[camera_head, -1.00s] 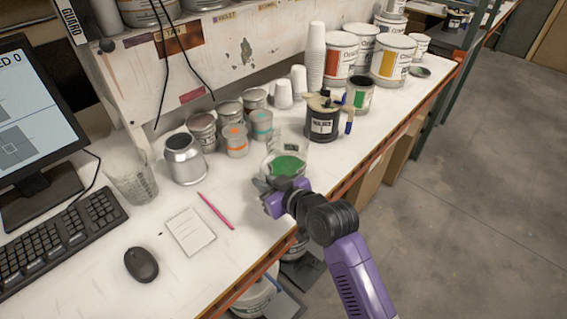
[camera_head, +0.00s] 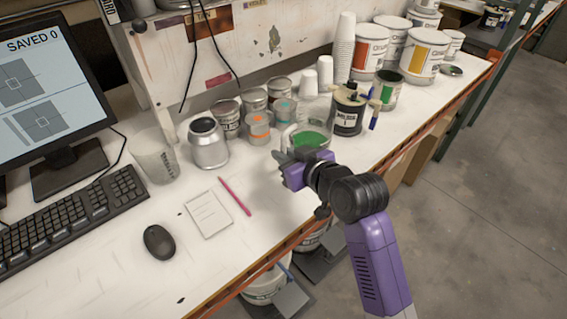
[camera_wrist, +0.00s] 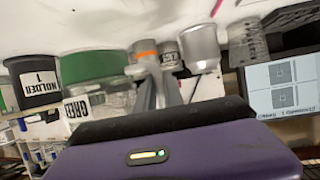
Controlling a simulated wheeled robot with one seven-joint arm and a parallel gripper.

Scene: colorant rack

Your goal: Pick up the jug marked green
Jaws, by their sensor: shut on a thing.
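The jug marked green (camera_head: 309,139) is clear, with green liquid in its bottom. In the head view it is at the bench's front half, partly hidden by my gripper (camera_head: 287,168). The wrist view, which looks upside down, shows the jug's green part (camera_wrist: 92,66) and clear wall with a label starting "GREE". My gripper (camera_wrist: 158,82) is shut at the jug's side, on the jug. The exact contact is hard to see. I cannot tell whether the jug's base touches the bench.
A black holder can (camera_head: 348,112) with brushes stands close behind and right of the jug. Several small tins (camera_head: 256,127) and a silver can (camera_head: 208,145) stand to the left. A notepad (camera_head: 208,214), pink pen (camera_head: 235,196) and mouse (camera_head: 159,242) lie nearer on the bench.

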